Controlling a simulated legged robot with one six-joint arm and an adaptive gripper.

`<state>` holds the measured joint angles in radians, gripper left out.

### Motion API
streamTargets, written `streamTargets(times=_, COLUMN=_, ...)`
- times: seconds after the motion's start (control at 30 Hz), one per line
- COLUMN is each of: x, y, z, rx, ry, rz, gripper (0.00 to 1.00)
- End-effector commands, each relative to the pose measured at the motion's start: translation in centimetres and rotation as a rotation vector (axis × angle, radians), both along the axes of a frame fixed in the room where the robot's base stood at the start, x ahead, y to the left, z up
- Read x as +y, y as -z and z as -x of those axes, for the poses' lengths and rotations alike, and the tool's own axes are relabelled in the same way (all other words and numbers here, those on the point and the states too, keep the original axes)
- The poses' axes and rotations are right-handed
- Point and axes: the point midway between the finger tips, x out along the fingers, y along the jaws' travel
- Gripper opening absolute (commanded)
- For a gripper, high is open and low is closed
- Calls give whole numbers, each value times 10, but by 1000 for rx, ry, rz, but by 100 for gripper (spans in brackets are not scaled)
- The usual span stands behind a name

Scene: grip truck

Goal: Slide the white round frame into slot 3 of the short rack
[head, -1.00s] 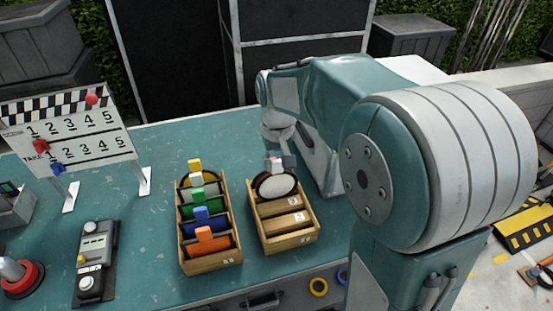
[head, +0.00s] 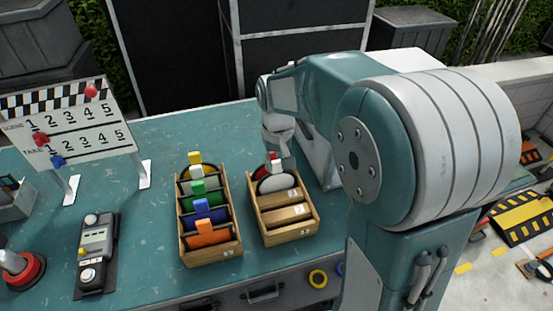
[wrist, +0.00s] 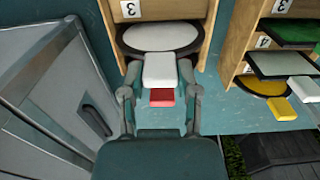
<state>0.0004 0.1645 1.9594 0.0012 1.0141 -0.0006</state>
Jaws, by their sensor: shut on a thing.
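The white round frame (head: 277,183) has a white face and a dark rim. It stands at the back end of the short wooden rack (head: 305,212), and its lower edge is hidden there. In the wrist view the white frame (wrist: 160,37) is right behind the rack's label 3 (wrist: 130,9). My gripper (wrist: 160,75) is shut on its white tab (wrist: 160,66). I cannot tell how deep the frame sits.
The long rack (head: 216,254) stands to the left with orange, blue, green, white and yellow-tabbed frames. A clapperboard (head: 70,125), a black device (head: 97,250) and a red-ringed knob (head: 22,275) are further left. The table between them is clear.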

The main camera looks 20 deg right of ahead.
Motion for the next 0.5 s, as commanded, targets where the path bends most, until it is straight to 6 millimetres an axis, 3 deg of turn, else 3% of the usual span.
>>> streamTargets(times=0.5, x=0, y=13, z=0, rx=0, ry=0, rz=0, gripper=0)
